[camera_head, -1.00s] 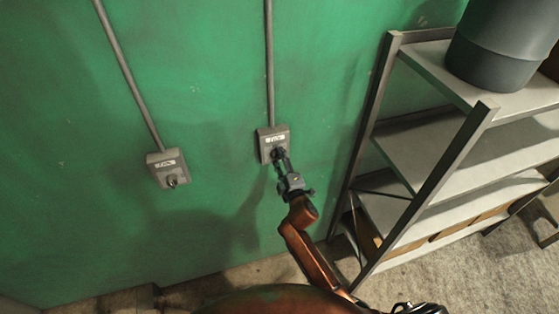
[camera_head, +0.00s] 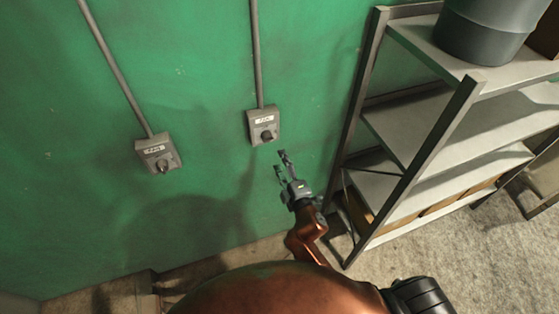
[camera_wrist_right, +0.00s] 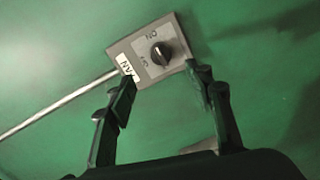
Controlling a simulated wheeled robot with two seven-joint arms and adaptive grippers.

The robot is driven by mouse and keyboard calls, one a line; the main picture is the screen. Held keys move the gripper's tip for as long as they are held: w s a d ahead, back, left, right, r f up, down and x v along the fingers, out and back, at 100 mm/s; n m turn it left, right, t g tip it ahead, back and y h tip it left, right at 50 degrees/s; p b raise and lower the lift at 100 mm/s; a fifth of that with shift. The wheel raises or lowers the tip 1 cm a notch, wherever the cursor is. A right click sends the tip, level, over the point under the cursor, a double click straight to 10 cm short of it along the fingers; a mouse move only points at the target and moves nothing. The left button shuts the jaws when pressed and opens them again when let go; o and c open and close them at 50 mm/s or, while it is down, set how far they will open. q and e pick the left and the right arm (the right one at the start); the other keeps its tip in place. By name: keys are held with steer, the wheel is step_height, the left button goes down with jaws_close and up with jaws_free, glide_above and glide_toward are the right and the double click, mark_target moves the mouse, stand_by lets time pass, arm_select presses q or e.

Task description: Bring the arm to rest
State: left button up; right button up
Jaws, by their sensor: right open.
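My right gripper (camera_head: 283,167) is open and empty, below the right-hand switch box in the head view. Its two fingers also show apart in the right wrist view (camera_wrist_right: 160,95). The grey right-hand switch box (camera_head: 263,125) is on the green wall, with a dark knob and a white label. It shows beyond the fingertips in the right wrist view (camera_wrist_right: 152,50), with a gap between. My right arm (camera_head: 308,232) is copper-coloured and bent, reaching from the bottom of the head view. My left gripper is not in view.
A second grey switch box (camera_head: 157,154) is on the wall to the left. Conduits run up from both boxes. A metal shelf unit (camera_head: 455,120) stands close on the right of my arm, with a grey bin (camera_head: 485,28) on top. The wall (camera_head: 90,210) at left is clear.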

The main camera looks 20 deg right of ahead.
stand_by(0.3)
step_height(320, 180, down, 30)
steer(key=s+d+m+g+b, duration=0.3)
steer(key=g+b, duration=0.2)
steer(key=s+d+f+m+g+b, duration=0.2)
steer(key=s+f, duration=0.3)
steer(key=f, duration=0.6)
steer(key=s+d+f+m+g+b, duration=0.15)
steer(key=s+f, duration=0.35)
steer(key=f, duration=0.6)
steer(key=s+d+f+m+g+b, duration=0.3)
steer(key=s+f+g, duration=0.1)
steer(key=s+f, duration=1.3)
arm_select(q)
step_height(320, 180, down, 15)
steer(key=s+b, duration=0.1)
steer(key=b, duration=0.2)
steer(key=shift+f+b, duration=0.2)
steer(key=shift+b, duration=0.2)
arm_select(e)
steer(key=s+d+f+m+g, duration=0.1)
steer(key=s+f, duration=0.5)
steer(key=s, duration=0.6)
steer(key=s+d+f+m+g, duration=0.2)
steer(key=s+f, duration=0.5)
steer(key=s, duration=0.5)
steer(key=shift+d+f+m+g+h, duration=0.25)
steer(key=shift+m+g+h, duration=0.2)
steer(key=shift+m, duration=0.6)
